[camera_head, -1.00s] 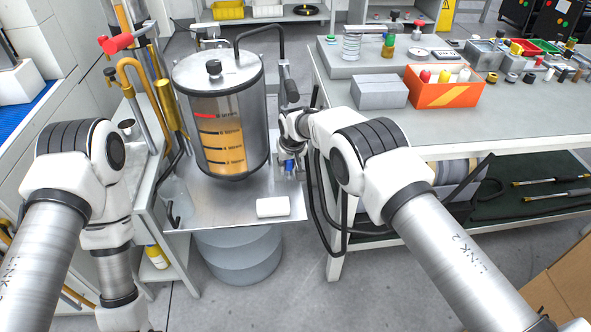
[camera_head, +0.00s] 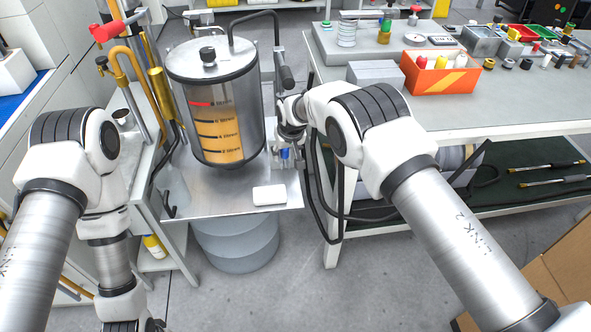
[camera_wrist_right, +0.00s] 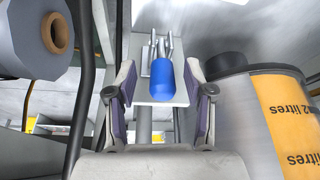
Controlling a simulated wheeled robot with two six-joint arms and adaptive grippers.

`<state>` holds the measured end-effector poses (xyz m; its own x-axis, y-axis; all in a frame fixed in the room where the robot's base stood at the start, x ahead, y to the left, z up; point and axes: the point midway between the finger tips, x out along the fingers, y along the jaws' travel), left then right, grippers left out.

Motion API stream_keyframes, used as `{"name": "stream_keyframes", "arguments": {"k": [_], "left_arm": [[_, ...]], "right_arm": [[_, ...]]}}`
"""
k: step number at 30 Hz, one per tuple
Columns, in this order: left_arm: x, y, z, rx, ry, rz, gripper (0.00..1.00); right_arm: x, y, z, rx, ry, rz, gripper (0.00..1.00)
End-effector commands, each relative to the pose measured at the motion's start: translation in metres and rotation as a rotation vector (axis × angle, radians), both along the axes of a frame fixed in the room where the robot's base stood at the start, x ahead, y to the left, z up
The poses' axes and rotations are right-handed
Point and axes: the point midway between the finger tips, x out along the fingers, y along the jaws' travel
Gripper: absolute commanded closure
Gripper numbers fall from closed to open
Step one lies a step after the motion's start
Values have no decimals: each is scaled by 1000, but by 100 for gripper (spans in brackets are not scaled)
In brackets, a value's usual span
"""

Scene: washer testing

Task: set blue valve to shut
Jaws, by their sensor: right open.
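The blue valve handle (camera_wrist_right: 161,80) shows in the right wrist view as a rounded blue grip on metal pipework, between the open fingers of my right gripper (camera_wrist_right: 160,108).
The tank stands on a metal shelf with a white block (camera_head: 269,195) near its front edge. A workbench (camera_head: 500,105) at the right carries an orange box (camera_head: 440,76) and small parts. Black hoses (camera_head: 319,190) hang beside the right arm. A red-handled valve (camera_head: 104,32) is at the upper left.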

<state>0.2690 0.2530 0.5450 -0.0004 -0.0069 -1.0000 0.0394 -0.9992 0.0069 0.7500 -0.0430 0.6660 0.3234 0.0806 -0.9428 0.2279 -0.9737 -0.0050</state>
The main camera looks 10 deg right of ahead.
Motion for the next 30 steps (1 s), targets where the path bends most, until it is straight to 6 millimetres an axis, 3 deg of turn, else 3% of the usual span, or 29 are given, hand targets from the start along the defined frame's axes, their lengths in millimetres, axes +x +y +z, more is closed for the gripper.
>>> {"name": "stream_keyframes", "arguments": {"k": [12, 15, 30], "left_arm": [[0, 0, 0, 0, 0, 0, 100], [0, 0, 0, 0, 0, 0, 100], [0, 0, 0, 0, 0, 0, 100]], "right_arm": [[-84, -22, 2, -5, -1, -4, 48], [-96, -23, 1, -1, -1, 0, 48], [-105, -26, 1, -1, -2, -1, 48]]}}
